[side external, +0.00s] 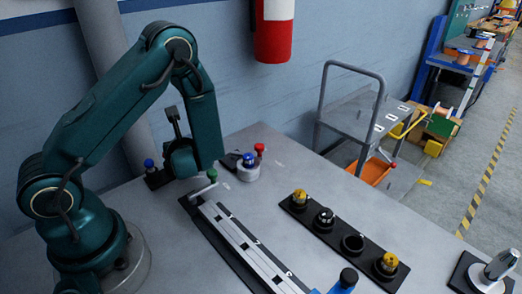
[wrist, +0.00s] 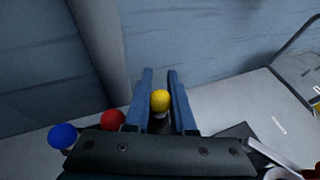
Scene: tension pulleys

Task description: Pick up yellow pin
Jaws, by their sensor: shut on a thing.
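In the wrist view the yellow pin (wrist: 160,101) shows its round yellow head between the two blue fingers of my gripper (wrist: 160,84). The fingers are shut on the pin. Its lower part is mostly hidden by the gripper body, so I cannot tell whether it touches the surface below. In the side view my arm's end is low over the back of the table, and I cannot make out the fingers or the yellow pin there.
In the wrist view a blue knob (wrist: 62,135) and a red knob (wrist: 113,119) stand left of the fingers. The side view shows a green-knobbed rail (side external: 240,240), a black rack (side external: 327,232) with yellow-topped parts, and a grey table (side external: 290,165) with bare space at the back right.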

